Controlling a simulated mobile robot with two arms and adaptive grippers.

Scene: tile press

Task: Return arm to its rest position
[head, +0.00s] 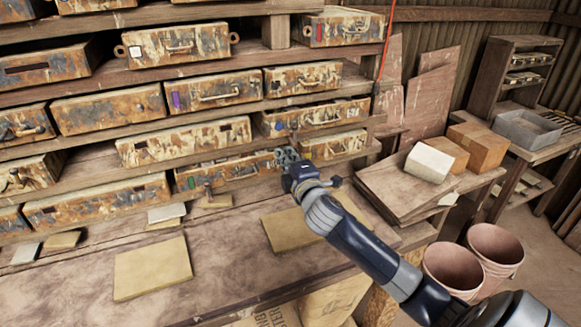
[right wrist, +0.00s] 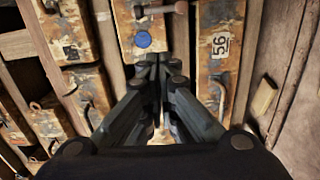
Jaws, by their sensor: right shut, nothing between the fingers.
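My right arm reaches in from the lower right of the head view. Its gripper (head: 288,157) is in front of the lower shelf drawers, near a rusty drawer (head: 235,170) in the bottom row. In the right wrist view the fingers (right wrist: 160,62) are together with nothing between them. Beyond their tips is a rusty drawer with a blue round mark (right wrist: 143,39) and a handle. Whether the fingertips touch the drawer cannot be told. My left gripper is not in view.
Wooden shelves with several rusty drawers (head: 185,140) fill the back left. A tan tile (head: 152,268) lies on the workbench (head: 70,290). Boxes (head: 478,146) stand on a side table at right, with two pinkish buckets (head: 452,268) below. A grey tray (head: 527,130) stands farther right.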

